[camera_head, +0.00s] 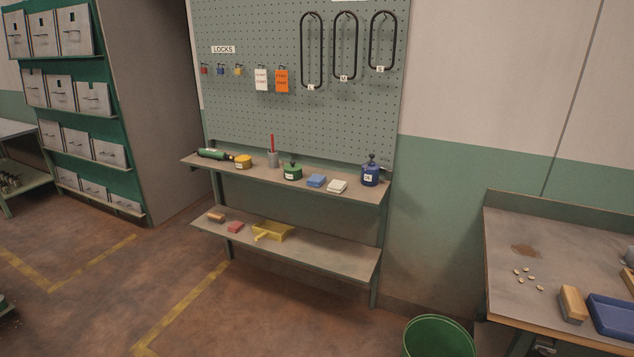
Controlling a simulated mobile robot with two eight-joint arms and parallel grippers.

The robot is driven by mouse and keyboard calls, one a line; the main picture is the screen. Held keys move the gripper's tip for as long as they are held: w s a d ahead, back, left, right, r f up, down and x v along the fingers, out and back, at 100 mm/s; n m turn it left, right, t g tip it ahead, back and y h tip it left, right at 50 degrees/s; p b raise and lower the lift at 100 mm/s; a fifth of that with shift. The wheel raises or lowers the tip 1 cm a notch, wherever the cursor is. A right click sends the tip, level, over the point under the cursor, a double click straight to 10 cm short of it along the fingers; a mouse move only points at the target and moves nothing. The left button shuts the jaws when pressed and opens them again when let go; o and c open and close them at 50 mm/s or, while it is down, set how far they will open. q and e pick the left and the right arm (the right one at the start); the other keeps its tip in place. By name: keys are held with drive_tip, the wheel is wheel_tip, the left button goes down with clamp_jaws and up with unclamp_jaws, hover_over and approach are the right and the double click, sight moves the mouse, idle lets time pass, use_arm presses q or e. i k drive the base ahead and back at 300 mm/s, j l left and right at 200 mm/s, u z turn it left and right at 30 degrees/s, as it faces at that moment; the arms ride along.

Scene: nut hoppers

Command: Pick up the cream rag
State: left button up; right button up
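A yellow dustpan (272,231) lies on the lower shelf. A green bin (438,337) stands front right beside a workbench (510,228). The floor before the shelves is clear.

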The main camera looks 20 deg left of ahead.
sight(337, 186)
drive_tip(key=z, duration=1.35)
drive_tip(key=u, duration=2.05)
drive_tip(key=i+j+z, duration=0.15)
drive_tip(key=i, duration=0.45)
drive_tip(key=i+j+z, duration=0.15)
drive_tip(key=i, duration=0.4)
